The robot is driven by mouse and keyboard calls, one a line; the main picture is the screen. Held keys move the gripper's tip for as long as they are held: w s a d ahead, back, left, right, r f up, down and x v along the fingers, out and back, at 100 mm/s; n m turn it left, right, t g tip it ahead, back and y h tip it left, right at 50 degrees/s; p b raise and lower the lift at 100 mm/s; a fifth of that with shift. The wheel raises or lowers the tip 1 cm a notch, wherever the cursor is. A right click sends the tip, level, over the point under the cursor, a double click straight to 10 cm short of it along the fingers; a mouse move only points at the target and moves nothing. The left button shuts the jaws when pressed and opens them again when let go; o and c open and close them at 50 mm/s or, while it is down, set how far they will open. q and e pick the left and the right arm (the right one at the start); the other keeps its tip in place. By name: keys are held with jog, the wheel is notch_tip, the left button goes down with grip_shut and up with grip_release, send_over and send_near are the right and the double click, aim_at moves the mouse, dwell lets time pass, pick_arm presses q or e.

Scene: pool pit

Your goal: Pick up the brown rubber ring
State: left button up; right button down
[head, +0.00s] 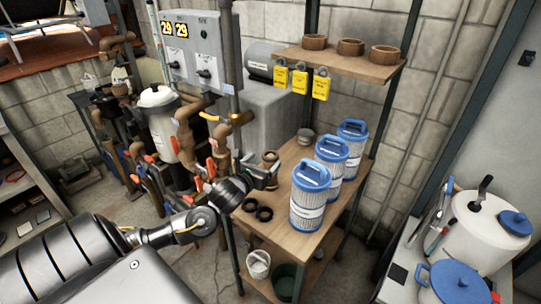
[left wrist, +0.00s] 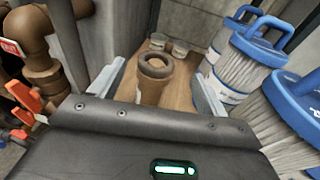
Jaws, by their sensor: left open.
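A brown rubber ring (left wrist: 157,63) lies on top of a brown cylindrical stand on the wooden bench, in the left wrist view. In the head view the ring (head: 270,156) shows small, just beyond my left gripper (head: 268,176). In the left wrist view my left gripper (left wrist: 158,78) is open, with one pale finger on each side of the ring and stand. I cannot tell whether the fingers reach as far as the ring. Nothing is held. My right gripper is not in view.
Blue-capped filter cartridges (head: 309,196) stand on the bench (head: 285,232), close to the right finger. Two black rings (head: 257,208) lie near its front left. Brown pipes (left wrist: 38,60) with orange handles stand left.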

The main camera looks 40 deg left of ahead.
aim_at(273, 152)
pick_arm(q)
jog(key=p+x, duration=0.2)
jog(key=x, duration=0.2)
jog(key=shift+a+f, duration=0.1)
jog(key=shift+a, duration=0.1)
jog(key=shift+w+a+f, duration=0.1)
jog(key=shift+w+f, duration=0.1)
jog(key=shift+w, duration=0.25)
jog(key=c, duration=1)
